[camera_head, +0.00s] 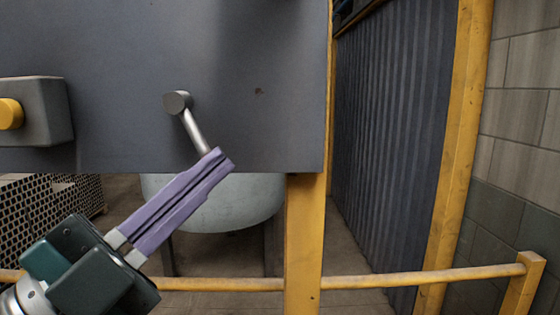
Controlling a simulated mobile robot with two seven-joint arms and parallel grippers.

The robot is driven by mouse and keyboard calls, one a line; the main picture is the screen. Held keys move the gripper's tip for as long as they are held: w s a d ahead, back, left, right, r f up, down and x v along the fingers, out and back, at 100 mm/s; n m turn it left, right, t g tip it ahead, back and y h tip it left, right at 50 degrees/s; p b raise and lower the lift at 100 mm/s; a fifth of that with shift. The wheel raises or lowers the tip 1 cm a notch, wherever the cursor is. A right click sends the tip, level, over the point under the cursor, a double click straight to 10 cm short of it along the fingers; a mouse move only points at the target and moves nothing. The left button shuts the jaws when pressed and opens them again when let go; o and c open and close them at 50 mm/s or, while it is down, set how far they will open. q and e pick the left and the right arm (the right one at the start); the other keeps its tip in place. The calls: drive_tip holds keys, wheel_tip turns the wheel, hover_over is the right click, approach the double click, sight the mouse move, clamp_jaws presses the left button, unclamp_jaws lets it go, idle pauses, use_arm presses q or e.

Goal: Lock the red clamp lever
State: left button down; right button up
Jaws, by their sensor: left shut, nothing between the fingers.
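A lever with a grey round hub (178,101) and a pale metal rod is mounted on the dark grey panel (265,55). The rod slants down and to the right from the hub. No red shows on it; its lower end is hidden behind or meets my fingertips. My left gripper (222,160) comes in from the lower left with long purple fingers, shut and with nothing between them. Its tips overlap the rod's lower end in the picture; I cannot tell whether they touch it. My right gripper is not in view.
A grey box with a yellow knob (10,113) sits at the panel's left. A yellow post (305,240) and yellow rail (420,278) stand below and to the right. A pale rounded tank (235,205) and stacked hollow bricks (40,205) lie behind.

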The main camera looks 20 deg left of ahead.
use_arm(q)
drive_tip(key=shift+s+a+f+m+g+p, duration=0.15)
drive_tip(key=shift+a+m+g+p, duration=0.35)
drive_tip(key=shift+m+g+p, duration=0.4)
drive_tip(key=shift+s+a+f+m+g+p, duration=0.1)
drive_tip(key=shift+a+m+g+p, duration=0.5)
drive_tip(key=shift+p, duration=0.45)
drive_tip(key=shift+s+a+f+m+g+p, duration=0.15)
drive_tip(key=shift+a+m+g+p, duration=0.25)
drive_tip(key=shift+m+g+p, duration=0.55)
